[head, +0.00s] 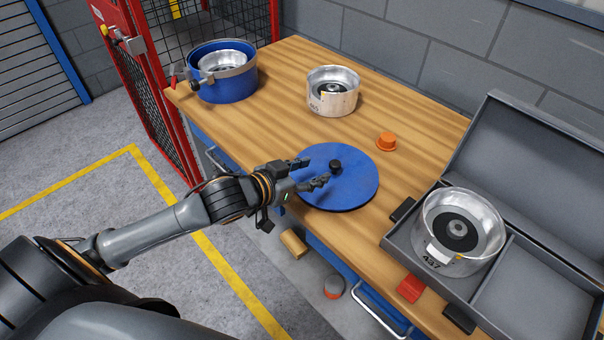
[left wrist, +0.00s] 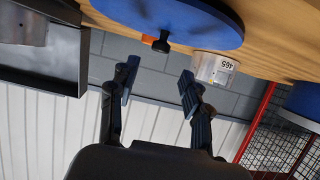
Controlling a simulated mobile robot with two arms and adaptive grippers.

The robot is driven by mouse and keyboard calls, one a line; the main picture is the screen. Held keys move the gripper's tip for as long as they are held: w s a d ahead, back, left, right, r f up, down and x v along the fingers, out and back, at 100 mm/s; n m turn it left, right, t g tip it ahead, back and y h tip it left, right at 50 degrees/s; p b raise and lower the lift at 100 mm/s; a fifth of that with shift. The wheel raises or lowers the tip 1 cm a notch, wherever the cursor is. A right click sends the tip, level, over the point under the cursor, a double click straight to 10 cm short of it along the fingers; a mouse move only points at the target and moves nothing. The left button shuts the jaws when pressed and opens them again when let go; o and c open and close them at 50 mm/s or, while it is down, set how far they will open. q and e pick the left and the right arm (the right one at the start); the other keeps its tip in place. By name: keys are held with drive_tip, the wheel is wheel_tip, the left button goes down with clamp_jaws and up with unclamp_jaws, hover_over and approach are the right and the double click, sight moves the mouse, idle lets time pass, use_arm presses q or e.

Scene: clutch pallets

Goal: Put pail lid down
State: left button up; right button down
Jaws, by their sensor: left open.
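The blue pail lid (head: 350,190), a round disc with a black knob (head: 336,165), lies flat on the wooden workbench near its front edge. The lid also shows at the top of the left wrist view (left wrist: 190,18), with its knob (left wrist: 162,42). My left gripper (head: 309,171) is open and empty at the lid's left side, its fingers apart and short of the knob. The blue pail (head: 229,84) stands open at the bench's far left with a metal clutch part (head: 222,62) inside. My right gripper is not in view.
A metal drum (head: 333,98) and an orange cap (head: 386,141) stand behind the lid. An open grey case (head: 537,265) at right holds another drum (head: 457,235). A red mesh fence (head: 150,90) borders the left end. Bench surface between pail and lid is clear.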

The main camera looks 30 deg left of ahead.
use_arm(q)
drive_tip(key=shift+v, duration=1.4)
